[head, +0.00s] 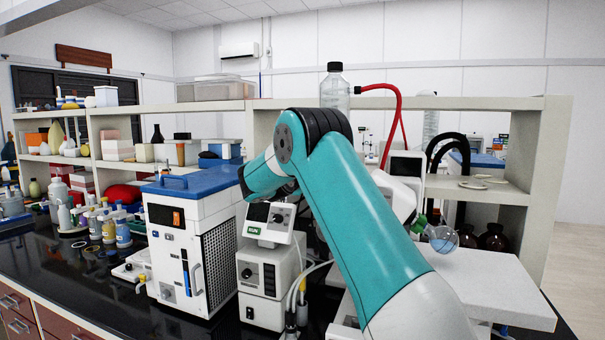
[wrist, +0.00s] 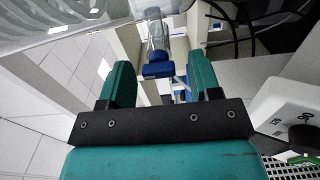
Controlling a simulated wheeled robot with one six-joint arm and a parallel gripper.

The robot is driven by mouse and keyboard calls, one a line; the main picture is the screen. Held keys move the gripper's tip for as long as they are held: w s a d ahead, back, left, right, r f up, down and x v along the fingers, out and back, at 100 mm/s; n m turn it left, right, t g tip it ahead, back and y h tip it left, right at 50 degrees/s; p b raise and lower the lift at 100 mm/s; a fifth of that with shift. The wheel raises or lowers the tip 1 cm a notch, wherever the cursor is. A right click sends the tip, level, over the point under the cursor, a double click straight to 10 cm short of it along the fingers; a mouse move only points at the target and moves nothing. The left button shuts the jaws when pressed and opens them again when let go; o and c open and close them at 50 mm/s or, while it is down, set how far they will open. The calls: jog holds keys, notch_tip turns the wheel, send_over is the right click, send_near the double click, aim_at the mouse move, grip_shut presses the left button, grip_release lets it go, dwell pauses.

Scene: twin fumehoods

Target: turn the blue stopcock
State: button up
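The blue stopcock (wrist: 158,70) shows in the wrist view, on the lower end of a clear glass piece (wrist: 155,35). My gripper (wrist: 160,72) has two teal fingers standing apart, one on each side of the stopcock in the picture. A gap shows between the stopcock and each finger, and neither appears to touch it. I cannot tell exactly how deep the stopcock sits between the fingers. In the head view my teal arm hides the gripper and the stopcock.
Clear glassware crosses the top left of the wrist view, close to the fingers. A white device with a dial (wrist: 290,115) is at the right. The head view shows a blue-topped chiller (head: 188,240), a round flask (head: 443,239) and crowded bottles at the left.

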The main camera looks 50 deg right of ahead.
jog(key=b+v, duration=0.7)
jog(key=v, duration=1)
jog(key=shift+a+b, duration=0.2)
jog(key=shift+b, duration=0.2)
jog(key=shift+s, duration=0.15)
